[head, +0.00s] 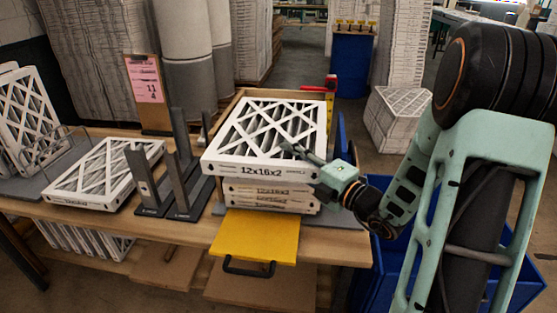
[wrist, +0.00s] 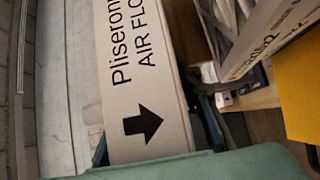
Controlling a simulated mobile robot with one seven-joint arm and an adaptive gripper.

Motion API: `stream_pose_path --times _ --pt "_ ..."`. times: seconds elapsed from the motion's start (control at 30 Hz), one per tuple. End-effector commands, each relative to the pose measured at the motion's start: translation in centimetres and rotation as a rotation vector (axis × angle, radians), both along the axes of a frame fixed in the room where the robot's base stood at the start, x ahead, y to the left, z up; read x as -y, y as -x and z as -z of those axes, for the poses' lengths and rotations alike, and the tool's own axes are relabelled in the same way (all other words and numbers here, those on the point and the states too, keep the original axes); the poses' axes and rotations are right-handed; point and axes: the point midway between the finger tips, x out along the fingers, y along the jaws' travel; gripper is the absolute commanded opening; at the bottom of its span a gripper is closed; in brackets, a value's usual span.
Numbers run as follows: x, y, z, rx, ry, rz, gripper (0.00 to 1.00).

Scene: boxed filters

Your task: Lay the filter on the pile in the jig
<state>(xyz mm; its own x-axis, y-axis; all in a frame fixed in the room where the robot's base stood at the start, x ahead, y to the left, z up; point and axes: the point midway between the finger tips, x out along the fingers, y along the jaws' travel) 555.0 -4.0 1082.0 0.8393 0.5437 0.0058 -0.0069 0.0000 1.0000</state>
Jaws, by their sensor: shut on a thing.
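A white pleated filter marked 12x16x2 (head: 235,169) lies level over the pile in the head view, sitting a little left and forward of it. My gripper (head: 312,170) is shut on its right edge. In the wrist view, a white face with "AIR FLO" lettering and a black arrow (wrist: 140,75) fills the middle. The pile of filters (head: 270,197) shows its front edges beneath. Whether the held filter touches the pile is hidden. The jig has dark uprights (head: 183,140) on the left and a wooden back rim (head: 284,96).
A yellow panel (head: 254,238) with a dark handle juts out below the pile; yellow also shows in the wrist view (wrist: 300,80). Another filter (head: 105,170) lies on the bench at left. A red clamp (head: 331,85) stands behind right. A blue bin (head: 385,255) stands at right.

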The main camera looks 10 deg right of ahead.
Motion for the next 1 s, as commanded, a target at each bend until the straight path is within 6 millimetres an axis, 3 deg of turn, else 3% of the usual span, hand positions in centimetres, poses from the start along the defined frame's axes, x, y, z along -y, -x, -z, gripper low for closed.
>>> stream_pose_path --times 0.17,0.43,1.0 --pt "-0.2 -0.3 -0.2 0.001 -0.003 -0.003 0.03" --pt "-0.2 -0.3 4.3 -0.002 -0.006 -0.003 0.03" --pt "-0.2 -0.3 9.3 -0.001 -0.002 -0.002 0.03"
